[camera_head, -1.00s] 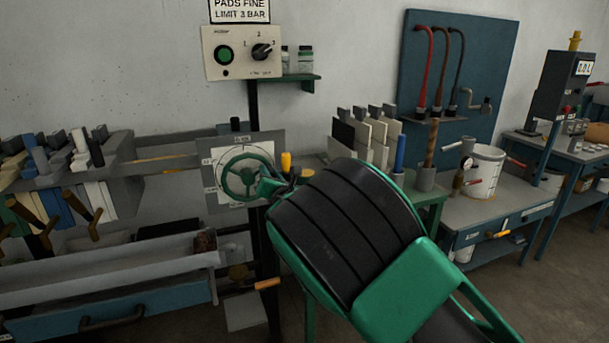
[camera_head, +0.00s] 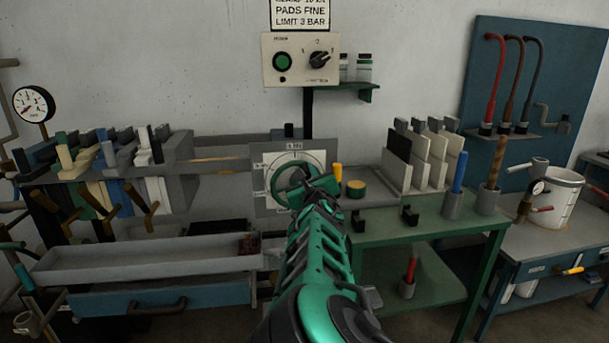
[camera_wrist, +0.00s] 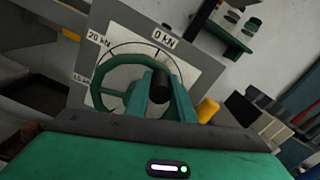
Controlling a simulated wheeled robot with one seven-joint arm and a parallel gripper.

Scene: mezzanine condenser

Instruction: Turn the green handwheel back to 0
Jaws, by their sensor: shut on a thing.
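The green handwheel (camera_head: 279,193) stands in front of a grey plate with a white dial (camera_head: 262,158). In the wrist view the handwheel (camera_wrist: 98,82) shows its left rim, and the dial (camera_wrist: 188,57) has marks reading 0 kN at the top and 20 kN to the upper left. My gripper (camera_head: 318,188) reaches the wheel from the front right and is shut on it at its right side. In the wrist view the fingers (camera_wrist: 160,92) meet the wheel around a dark knob-like end. The wheel's right part is hidden by my gripper.
A yellow-handled item (camera_head: 338,173) stands close to the right of the dial. A control box (camera_head: 300,59) hangs above. A long grey trough (camera_head: 150,262) lies lower left.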

